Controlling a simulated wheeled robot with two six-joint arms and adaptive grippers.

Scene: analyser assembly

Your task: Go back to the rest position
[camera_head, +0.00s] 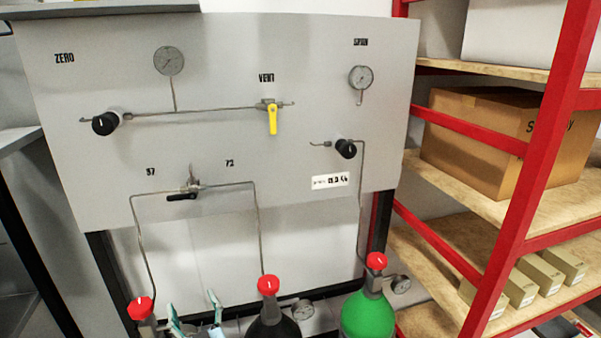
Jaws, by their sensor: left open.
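My left gripper (193,312) shows at the bottom edge, left of centre. Its two light teal fingers stand apart, with nothing seen between them. It is in front of the lower part of the panel stand, between a red-capped cylinder on its left and a black cylinder (272,325) with a red valve knob on its right. The rest of its arm is out of view below. My right gripper is not in view.
A grey panel (225,75) carries gauges, black knobs and a yellow vent handle (272,119). A green cylinder (368,316) stands right of the black one. A red-framed shelf (540,125) with a cardboard box (490,140) and small boxes fills the right side.

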